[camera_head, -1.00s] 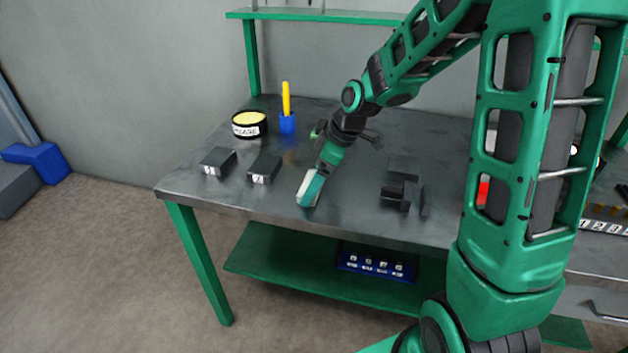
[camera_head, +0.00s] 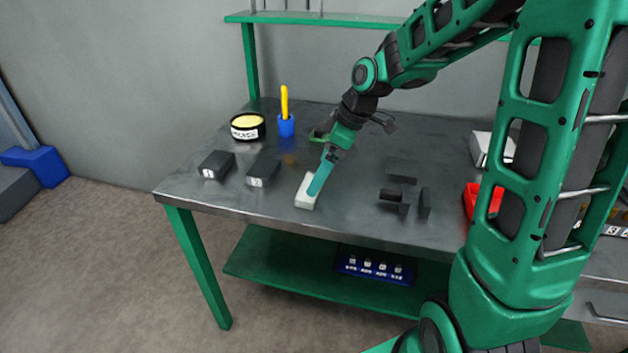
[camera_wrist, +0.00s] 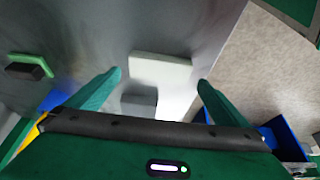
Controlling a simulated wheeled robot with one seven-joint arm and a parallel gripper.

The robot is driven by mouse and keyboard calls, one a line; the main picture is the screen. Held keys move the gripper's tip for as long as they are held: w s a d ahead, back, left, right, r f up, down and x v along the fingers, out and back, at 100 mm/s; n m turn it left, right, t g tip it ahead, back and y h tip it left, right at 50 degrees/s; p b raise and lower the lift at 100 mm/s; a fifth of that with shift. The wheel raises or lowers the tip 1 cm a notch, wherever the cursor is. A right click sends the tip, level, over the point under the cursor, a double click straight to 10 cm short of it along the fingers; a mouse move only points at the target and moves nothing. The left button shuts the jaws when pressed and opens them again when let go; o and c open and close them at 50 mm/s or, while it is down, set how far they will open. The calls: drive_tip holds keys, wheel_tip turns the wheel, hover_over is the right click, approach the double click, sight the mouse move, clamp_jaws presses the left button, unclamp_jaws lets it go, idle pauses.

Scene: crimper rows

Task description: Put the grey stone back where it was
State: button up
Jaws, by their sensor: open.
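A pale grey oblong block (camera_head: 306,194), which I take for the grey stone, lies on the bench near its front edge. My gripper (camera_head: 318,187) is over it, pointing down, with a teal finger in front of part of it. In the wrist view my gripper (camera_wrist: 160,80) is open, and the pale block (camera_wrist: 160,68) shows between and just beyond the fingertips, with a gap on both sides. A smaller grey block (camera_wrist: 138,104) shows nearer the palm; I cannot tell which one it is.
Dark blocks marked 1 (camera_head: 216,165) and 2 (camera_head: 263,173) stand to the left. Behind them are a round tin (camera_head: 247,127) and a blue cup (camera_head: 286,126) with a yellow handle. Several dark pieces (camera_head: 402,169) and a red bin (camera_head: 471,199) are to the right.

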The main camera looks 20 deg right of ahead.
drive_tip(key=v, duration=0.7)
drive_tip(key=s+d+f+m+g+h, duration=0.1)
drive_tip(key=s+d+m, duration=0.3)
drive_tip(key=s, duration=0.5)
drive_tip(key=s+d+f+m+g+h, duration=0.1)
drive_tip(key=s+d+m, duration=0.3)
drive_tip(key=s+m, duration=0.3)
drive_tip(key=s+d+f+m+g+h, duration=0.1)
drive_tip(key=s+d+m, duration=0.3)
drive_tip(key=s, duration=0.8)
drive_tip(key=shift+d+f+m+h, duration=0.3)
drive_tip(key=shift+f+m, duration=0.2)
drive_tip(key=shift+m, duration=0.6)
drive_tip(key=shift+w+f, duration=0.25)
drive_tip(key=shift+w, duration=0.35)
